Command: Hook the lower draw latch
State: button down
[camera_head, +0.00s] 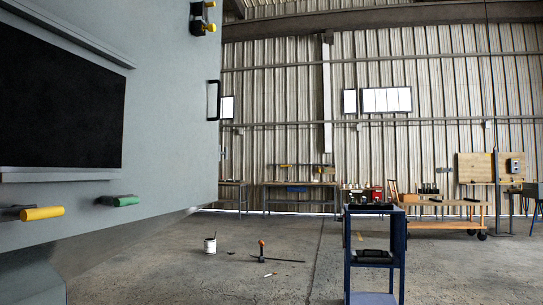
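A large grey enclosure (170,110) fills the left of the head view. A black latch-like fitting with yellow tips (203,18) sits near its upper right edge. Lower down, at that right edge, is a black bar handle (213,100). I cannot make out a separate lower draw latch, nor tell whether any latch is hooked. Below a dark panel (60,100), a yellow-gripped lever (42,213) and a green-gripped lever (126,201) stick out from the face. My gripper does not show.
A blue cart (398,255) with dark items on top stands right of centre. A white pot (210,246) and a long-handled tool (262,250) are on the concrete floor. Workbenches (300,185) and a wooden trolley (440,225) stand farther back.

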aim_at(225, 154)
jog(key=z, duration=0.55)
jog(key=i, duration=1.3)
jog(key=u, duration=0.45)
jog(key=i, duration=1.05)
jog(key=u, duration=0.8)
